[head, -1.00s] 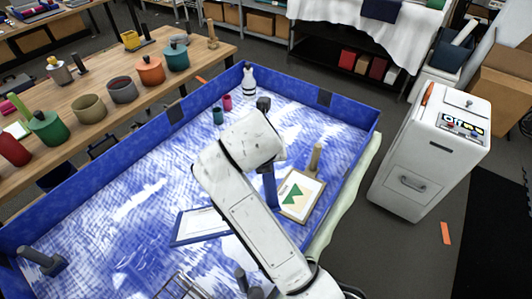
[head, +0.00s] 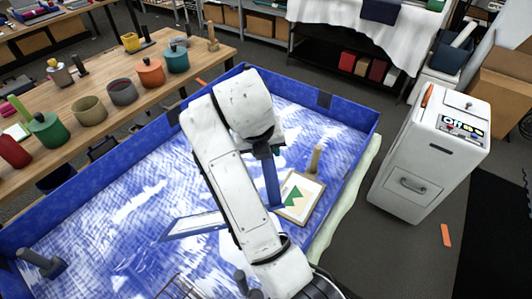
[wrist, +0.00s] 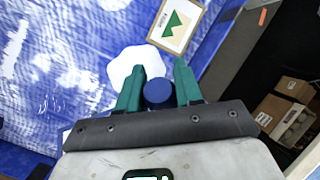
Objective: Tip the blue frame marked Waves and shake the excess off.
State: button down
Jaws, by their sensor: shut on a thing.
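The blue frame (head: 190,228) shows at the left of my arm in the head view, tilted; my arm hides its right part. I cannot read its lettering. A blue post (head: 272,180) rises to my gripper, below the end of my arm. In the wrist view my gripper (wrist: 156,68) has its green fingers on either side of the round blue end (wrist: 157,94) of a handle and is shut on it. Whether post and frame join is hidden behind my arm.
A blue-walled tray (head: 330,108) with a blue and white streaked floor surrounds the work. A white cabinet (head: 425,160) stands outside. Pots line the bench (head: 105,85) at left.

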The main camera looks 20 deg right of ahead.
jog(key=shift+r, duration=0.5)
notch_tip(320, 180, down, 4)
jog(key=shift+r, duration=0.2)
